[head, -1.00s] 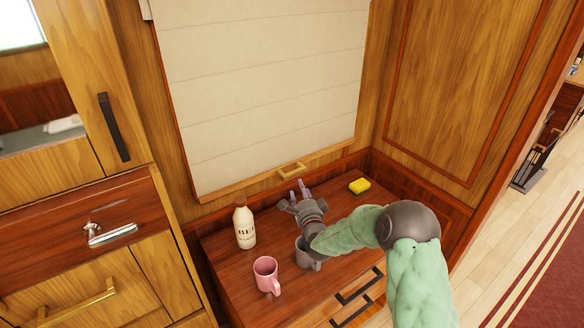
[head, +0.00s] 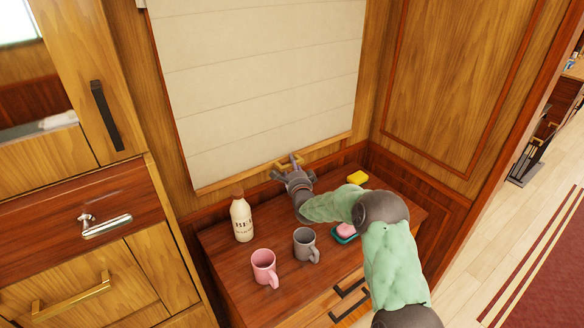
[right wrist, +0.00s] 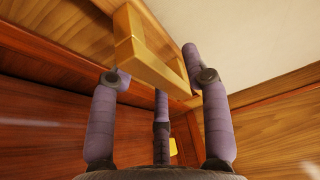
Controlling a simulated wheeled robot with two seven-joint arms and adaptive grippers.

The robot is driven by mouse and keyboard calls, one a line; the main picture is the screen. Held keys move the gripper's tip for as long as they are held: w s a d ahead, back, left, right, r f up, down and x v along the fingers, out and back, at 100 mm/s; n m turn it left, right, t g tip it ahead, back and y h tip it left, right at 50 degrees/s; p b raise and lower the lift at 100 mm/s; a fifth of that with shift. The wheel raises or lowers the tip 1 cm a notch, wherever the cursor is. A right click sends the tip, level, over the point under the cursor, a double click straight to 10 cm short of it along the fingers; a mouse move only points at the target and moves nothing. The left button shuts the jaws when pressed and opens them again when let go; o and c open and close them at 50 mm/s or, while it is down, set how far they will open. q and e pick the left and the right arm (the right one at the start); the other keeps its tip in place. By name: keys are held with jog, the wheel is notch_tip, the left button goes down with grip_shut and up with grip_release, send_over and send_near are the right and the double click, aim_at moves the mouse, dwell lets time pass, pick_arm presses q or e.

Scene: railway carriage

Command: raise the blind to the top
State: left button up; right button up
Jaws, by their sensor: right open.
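The cream blind (head: 260,80) hangs low over the window, its wooden bottom rail (head: 240,178) a little above the cabinet top. A brass pull handle (head: 290,160) sits on the rail. My right gripper (head: 286,166) is at the handle in the head view and partly covers it. In the right wrist view the gripper (right wrist: 160,85) is open, and the handle (right wrist: 150,55) reaches between its fingers. I cannot tell whether any finger touches it. My left gripper is not in view.
On the wooden cabinet top (head: 222,247) stand a cream bottle (head: 242,220), a pink mug (head: 264,267) and a grey mug (head: 304,243). Pink soap in a teal dish (head: 346,232) lies beside my arm. A yellow sponge (head: 357,177) lies at the back right.

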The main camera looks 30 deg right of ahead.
grip_shut()
notch_tip(320, 180, up, 16)
jog(key=p, duration=0.2)
jog(key=shift+r+p, duration=0.15)
jog(key=shift+p, duration=0.2)
notch_tip(320, 180, up, 12)
jog(key=p, duration=0.3)
jog(key=shift+r+p, duration=0.15)
jog(key=shift+p, duration=0.2)
notch_tip(320, 180, up, 22)
jog(key=p, duration=1.3)
jog(key=shift+f+p, duration=0.25)
jog(key=shift+p, duration=0.1)
jog(key=shift+r, duration=0.1)
